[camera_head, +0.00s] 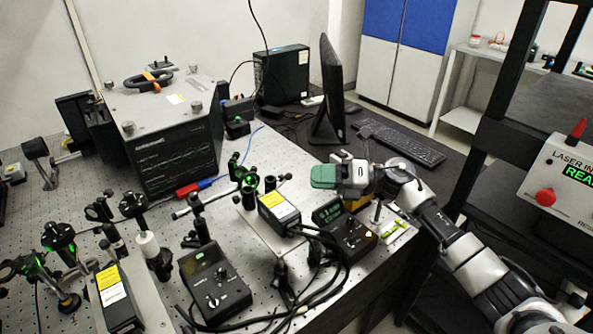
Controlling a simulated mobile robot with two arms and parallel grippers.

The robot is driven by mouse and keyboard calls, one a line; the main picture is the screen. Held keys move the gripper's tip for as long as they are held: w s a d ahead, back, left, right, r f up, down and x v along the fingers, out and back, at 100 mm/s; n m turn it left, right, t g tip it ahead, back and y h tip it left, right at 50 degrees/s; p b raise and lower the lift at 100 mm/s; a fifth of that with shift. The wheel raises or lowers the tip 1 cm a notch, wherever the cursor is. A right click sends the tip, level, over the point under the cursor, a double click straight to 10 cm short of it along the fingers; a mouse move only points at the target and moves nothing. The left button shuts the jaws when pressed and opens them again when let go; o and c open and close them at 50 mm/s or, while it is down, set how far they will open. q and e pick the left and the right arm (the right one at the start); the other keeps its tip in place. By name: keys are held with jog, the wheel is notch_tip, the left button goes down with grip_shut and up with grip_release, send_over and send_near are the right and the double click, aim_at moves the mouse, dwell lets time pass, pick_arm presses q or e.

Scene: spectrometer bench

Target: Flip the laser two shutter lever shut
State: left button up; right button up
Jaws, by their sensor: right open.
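My right gripper (324,176), with green fingertips, reaches in from the right and is open. It hangs above the bench, over the area between the rear laser module (279,212) and its black control box (343,228) with a lit green display. I see no object between its fingers. A second, similar laser module (116,298) with a yellow and white label sits at the front left. Which module is laser two cannot be read. The shutter lever is too small to make out, so its position cannot be told. My left gripper is not in view.
A second control box (215,284) stands at the front. Black cables (322,262) run between the modules. Posts and optic mounts (197,215) crowd the perforated bench. A large grey spectrometer housing (165,125) stands behind. A monitor (331,95) and keyboard (402,143) lie beyond my arm.

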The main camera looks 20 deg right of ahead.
jog(key=p+x, duration=0.1)
jog(key=x, duration=0.4)
grip_shut()
